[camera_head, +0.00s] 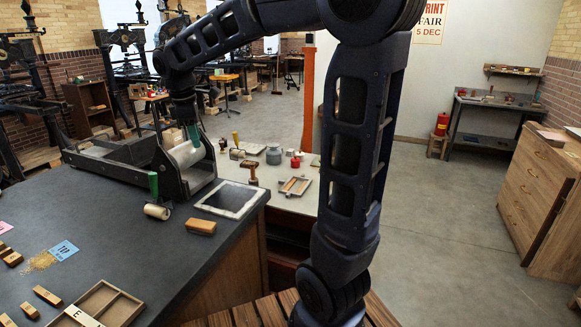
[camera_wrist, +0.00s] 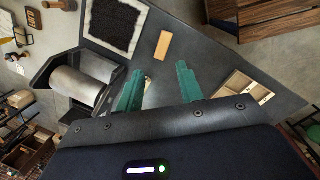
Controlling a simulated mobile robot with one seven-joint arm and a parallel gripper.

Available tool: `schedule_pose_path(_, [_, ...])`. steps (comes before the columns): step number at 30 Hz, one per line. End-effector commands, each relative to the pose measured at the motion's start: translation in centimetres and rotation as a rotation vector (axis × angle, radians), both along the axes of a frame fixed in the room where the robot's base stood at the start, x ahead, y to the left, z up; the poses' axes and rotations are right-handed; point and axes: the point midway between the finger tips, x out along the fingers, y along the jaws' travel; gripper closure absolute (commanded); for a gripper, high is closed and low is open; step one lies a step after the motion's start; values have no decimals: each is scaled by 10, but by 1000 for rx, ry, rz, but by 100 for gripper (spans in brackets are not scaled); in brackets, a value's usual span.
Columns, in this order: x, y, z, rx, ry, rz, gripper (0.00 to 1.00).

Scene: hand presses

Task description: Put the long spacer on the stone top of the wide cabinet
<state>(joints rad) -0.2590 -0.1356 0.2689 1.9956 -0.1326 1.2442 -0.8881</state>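My gripper (camera_head: 193,137) hangs over the press at the back of the dark stone top (camera_head: 115,222) of the wide cabinet. In the wrist view my gripper's green fingers (camera_wrist: 160,90) stand apart with nothing held between them. A plain wooden block (camera_head: 201,226) lies on the stone top beside the framed dark slab; it also shows in the wrist view (camera_wrist: 162,46), beyond the fingertips. I cannot tell whether it is the long spacer. Several smaller wooden blocks (camera_head: 47,296) lie at the front left of the top.
A press with a pale roller (camera_head: 187,154) stands at the top's back edge. A small cream roller (camera_head: 157,211), a white-framed slab (camera_head: 229,199), a blue card (camera_head: 63,250) and a divided tray (camera_head: 108,304) lie on the top. A lower bench (camera_head: 272,177) beyond holds tools.

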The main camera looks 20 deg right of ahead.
Motion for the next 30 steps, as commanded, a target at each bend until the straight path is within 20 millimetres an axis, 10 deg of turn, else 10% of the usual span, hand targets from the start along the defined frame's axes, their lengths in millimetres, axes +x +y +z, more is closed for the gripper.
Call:
schedule_pose_path(15, [-103, -158, -19, 237, -222, -849, 63])
schedule_pose_path(30, [-176, -221, -62, 463, -324, -1384, 63])
